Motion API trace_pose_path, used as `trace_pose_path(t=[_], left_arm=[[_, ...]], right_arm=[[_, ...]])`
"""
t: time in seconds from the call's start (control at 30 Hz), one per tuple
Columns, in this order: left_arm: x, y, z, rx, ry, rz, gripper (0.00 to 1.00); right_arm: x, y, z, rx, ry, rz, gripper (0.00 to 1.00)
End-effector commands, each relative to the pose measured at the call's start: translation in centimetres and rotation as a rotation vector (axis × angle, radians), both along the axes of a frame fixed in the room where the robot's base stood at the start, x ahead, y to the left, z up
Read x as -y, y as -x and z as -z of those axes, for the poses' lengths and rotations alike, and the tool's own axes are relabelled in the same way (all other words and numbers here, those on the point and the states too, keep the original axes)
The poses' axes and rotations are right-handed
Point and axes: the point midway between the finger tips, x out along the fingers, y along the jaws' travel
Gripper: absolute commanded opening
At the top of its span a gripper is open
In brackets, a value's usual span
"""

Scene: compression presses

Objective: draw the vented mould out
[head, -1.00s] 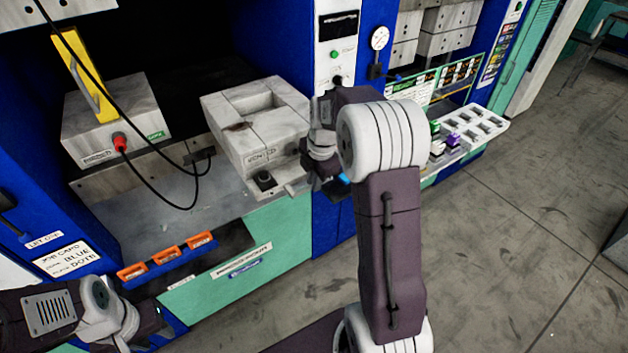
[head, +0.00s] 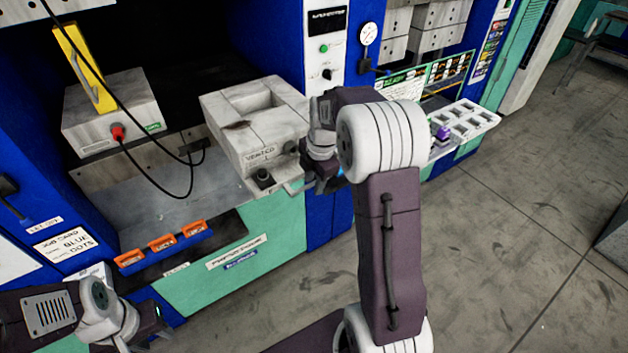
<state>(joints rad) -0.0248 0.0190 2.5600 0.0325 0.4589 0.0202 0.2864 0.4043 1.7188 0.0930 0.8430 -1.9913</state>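The vented mould (head: 258,146) is a pale grey block with a square opening in its top and a label reading "VENTED" on its front. It sits at the right end of the press bed, overhanging the front edge. My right gripper (head: 318,184) is at the mould's right front corner, mostly hidden behind my own wrist; I cannot see whether its fingers grip anything. My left arm is at the lower left, and its gripper (head: 160,335) is low in front of the press, apart from the mould, its fingers not clear.
Orange clips (head: 162,243) line the front edge. A pale tray (head: 468,124) with several pockets stands right. The floor (head: 520,240) on the right is clear.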

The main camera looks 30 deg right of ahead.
Motion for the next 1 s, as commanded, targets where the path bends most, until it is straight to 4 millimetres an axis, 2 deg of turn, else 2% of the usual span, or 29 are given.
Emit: trace_pose_path(t=[0.17, 0.4, 0.53, 0.7, 1.0], left_arm=[[0.0, 0.0, 0.4, 0.0, 0.0, 0.0, 0.36], [0.0, 0.0, 1.4, 0.0, 0.0, 0.0, 0.36], [0.0, 0.0, 1.6, 0.0, 0.0, 0.0, 0.36], [0.0, 0.0, 1.6, 0.0, 0.0, 0.0, 0.36], [0.0, 0.0, 1.6, 0.0, 0.0, 0.0, 0.36]], right_arm=[[0.1, 0.0, -0.9, 0.007, 0.001, 0.0, 0.34], [0.2, 1.2, -6.0, 0.009, 0.002, 0.002, 0.34], [0.2, 1.7, -8.1, 0.006, 0.0, 0.001, 0.34], [0.2, 2.0, -9.0, 0.002, 0.0, 0.001, 0.34], [0.2, 2.0, -9.0, 0.002, 0.0, 0.001, 0.34]])
